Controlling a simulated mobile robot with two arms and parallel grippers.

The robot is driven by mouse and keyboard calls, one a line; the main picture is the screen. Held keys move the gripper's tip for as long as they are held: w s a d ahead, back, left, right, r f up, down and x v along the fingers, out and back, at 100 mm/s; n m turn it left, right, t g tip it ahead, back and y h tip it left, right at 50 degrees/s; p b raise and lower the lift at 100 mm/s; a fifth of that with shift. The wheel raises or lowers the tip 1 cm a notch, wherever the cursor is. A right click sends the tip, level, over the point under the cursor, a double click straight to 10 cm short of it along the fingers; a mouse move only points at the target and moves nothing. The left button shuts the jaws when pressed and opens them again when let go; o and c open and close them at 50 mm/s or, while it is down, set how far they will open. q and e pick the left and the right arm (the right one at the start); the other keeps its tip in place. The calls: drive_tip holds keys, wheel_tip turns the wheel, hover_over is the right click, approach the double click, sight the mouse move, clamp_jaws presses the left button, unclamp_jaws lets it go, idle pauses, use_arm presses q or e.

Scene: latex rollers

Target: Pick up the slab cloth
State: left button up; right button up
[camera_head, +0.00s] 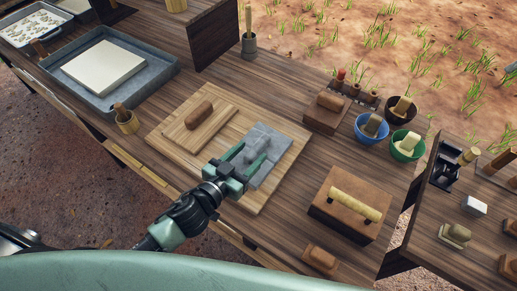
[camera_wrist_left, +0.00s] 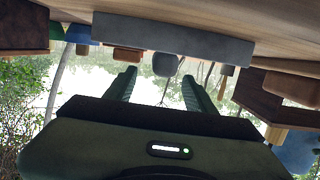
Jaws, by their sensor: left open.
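The slab cloth (camera_head: 268,138) looks like a grey, folded, block-like piece lying on the right part of a pale wooden board (camera_head: 287,172). In the left wrist view, a grey slab edge (camera_wrist_left: 175,35), which seems to be the cloth, spans the top beyond the fingers. My left gripper (camera_head: 253,153) is open, with its two green fingers over or beside the cloth's near part. In the left wrist view, the gripper (camera_wrist_left: 160,88) has nothing between its fingers. I cannot tell whether the fingers touch the cloth. My right gripper is not in view.
A brown roller (camera_head: 199,115) lies on a smaller board left of the cloth. A grey tray (camera_head: 157,77) holds a white slab. A brown block (camera_head: 330,214) with a yellow roller stands to the right. Several bowls, including a blue one (camera_head: 361,131), stand at the back right.

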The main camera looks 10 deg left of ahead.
sight(259, 144)
use_arm(q)
drive_tip(key=x, duration=0.4)
drive_tip(key=shift+p, duration=0.4)
drive_tip(key=shift+w+d+f, duration=0.1)
drive_tip(key=shift+w+f, duration=0.1)
drive_tip(key=shift+w, duration=0.2)
clamp_jaws()
drive_tip(key=shift+r, duration=0.15)
